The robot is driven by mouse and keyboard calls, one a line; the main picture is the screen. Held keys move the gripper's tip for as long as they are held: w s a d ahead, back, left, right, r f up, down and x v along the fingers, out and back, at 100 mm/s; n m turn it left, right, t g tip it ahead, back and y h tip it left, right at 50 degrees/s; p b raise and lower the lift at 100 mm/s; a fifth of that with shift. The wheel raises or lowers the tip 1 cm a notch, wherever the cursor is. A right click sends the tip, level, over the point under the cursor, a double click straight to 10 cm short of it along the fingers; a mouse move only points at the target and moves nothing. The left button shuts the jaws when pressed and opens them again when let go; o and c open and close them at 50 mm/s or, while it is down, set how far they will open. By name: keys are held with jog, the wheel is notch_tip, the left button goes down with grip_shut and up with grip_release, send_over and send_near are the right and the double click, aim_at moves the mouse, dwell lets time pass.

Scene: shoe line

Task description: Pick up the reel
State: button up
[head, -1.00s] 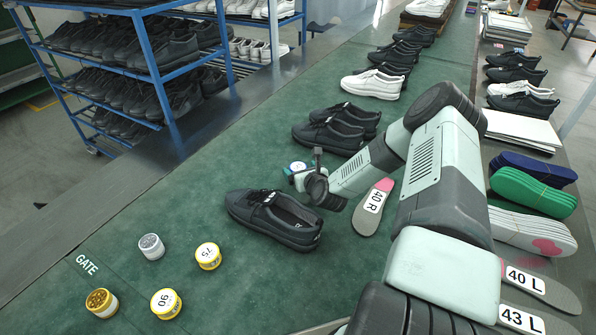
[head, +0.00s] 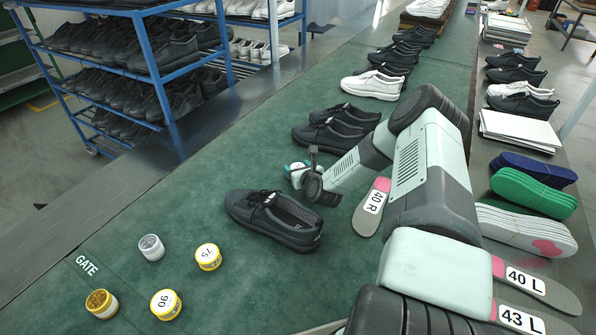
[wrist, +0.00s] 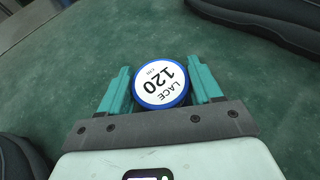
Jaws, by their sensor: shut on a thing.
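The reel (wrist: 160,83) is round with a blue rim and a white label reading "LACE 120 cm". In the wrist view it sits between the two teal fingers of my gripper (wrist: 160,88), which is shut on it. In the head view my gripper (head: 298,172) is beyond the near black shoe, with the reel's pale top partly visible between the fingers and the rest hidden by my wrist. How high the reel is above the green belt I cannot tell.
A black shoe (head: 272,219) lies close by, and more black shoes (head: 335,134) stand behind. An insole marked 40 R (head: 371,207) lies to the right. Yellow-rimmed reels marked 75 (head: 208,257) and 90 (head: 166,304) stand front left.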

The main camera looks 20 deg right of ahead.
jog(key=shift+r, duration=0.15)
notch_tip(320, 180, up, 10)
jog(key=shift+f, duration=0.1)
jog(key=s+a+f+n+g+y, duration=0.1)
jog(key=s+a+n+g+y, duration=0.45)
jog(key=a, duration=1.15)
jog(key=s+a+n+y, duration=0.35)
jog(key=s+a, duration=0.55)
jog(key=a, duration=0.8)
jog(key=s+a+n+g+y, duration=0.1)
jog(key=s+a+n+g, duration=0.25)
jog(key=s+a, duration=0.45)
jog(key=s+a+n+g+y, duration=0.1)
jog(key=s+a+n+g, duration=0.25)
jog(key=s, duration=0.85)
jog(key=s+a+n+g+y, duration=0.1)
jog(key=s+a+n+g, duration=0.3)
jog(key=s, duration=0.7)
jog(key=shift+m+t, duration=0.25)
jog(key=shift+m, duration=0.15)
jog(key=f, duration=0.2)
jog(key=a+f, duration=0.1)
jog(key=f, duration=0.1)
jog(key=shift+w+a+f, duration=0.1)
jog(key=shift+a+f, duration=0.1)
jog(key=shift+w+f, duration=0.1)
jog(key=shift+f, duration=2.1)
jog(key=shift+f, duration=0.15)
